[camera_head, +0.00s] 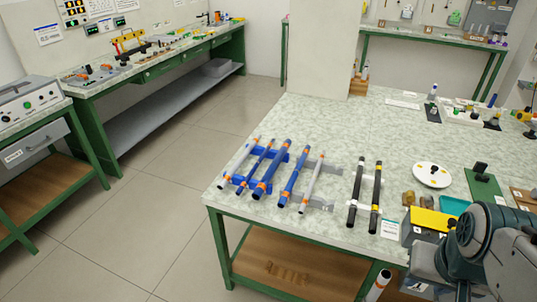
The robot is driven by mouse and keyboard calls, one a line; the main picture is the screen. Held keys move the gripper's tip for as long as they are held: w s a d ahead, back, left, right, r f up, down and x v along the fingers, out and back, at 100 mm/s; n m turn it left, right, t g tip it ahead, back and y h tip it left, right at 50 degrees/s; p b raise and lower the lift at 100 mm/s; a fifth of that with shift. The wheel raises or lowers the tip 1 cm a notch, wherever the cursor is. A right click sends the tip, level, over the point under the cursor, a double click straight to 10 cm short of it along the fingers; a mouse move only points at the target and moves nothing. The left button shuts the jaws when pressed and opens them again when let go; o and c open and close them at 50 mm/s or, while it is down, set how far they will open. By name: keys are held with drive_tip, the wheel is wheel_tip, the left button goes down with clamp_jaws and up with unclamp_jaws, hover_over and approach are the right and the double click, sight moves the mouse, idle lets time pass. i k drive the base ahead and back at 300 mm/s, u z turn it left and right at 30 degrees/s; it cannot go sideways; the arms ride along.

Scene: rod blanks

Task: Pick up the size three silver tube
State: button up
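Several rods lie side by side on racks on the near table. A silver tube (236,166) with orange bands is at the left end of the row. A second silver tube (312,182) with orange bands is at the right end. Blue tubes, among them a thick one (271,170) and another (293,174), lie between them. No size mark is readable on either silver tube, so I cannot tell which is size three. My arm (478,242) shows at the lower right, well apart from the tubes. My gripper cannot be made out.
Two black rods (376,195) lie right of the tubes. A white disc (432,174), a green plate (484,186) and a yellow-topped box (430,221) stand farther right. The table (318,125) is clear behind the tubes. Workbenches line the left wall.

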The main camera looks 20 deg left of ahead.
sight(232, 171)
drive_tip(key=u, duration=0.3)
drive_tip(key=i, duration=0.15)
drive_tip(key=u, duration=0.65)
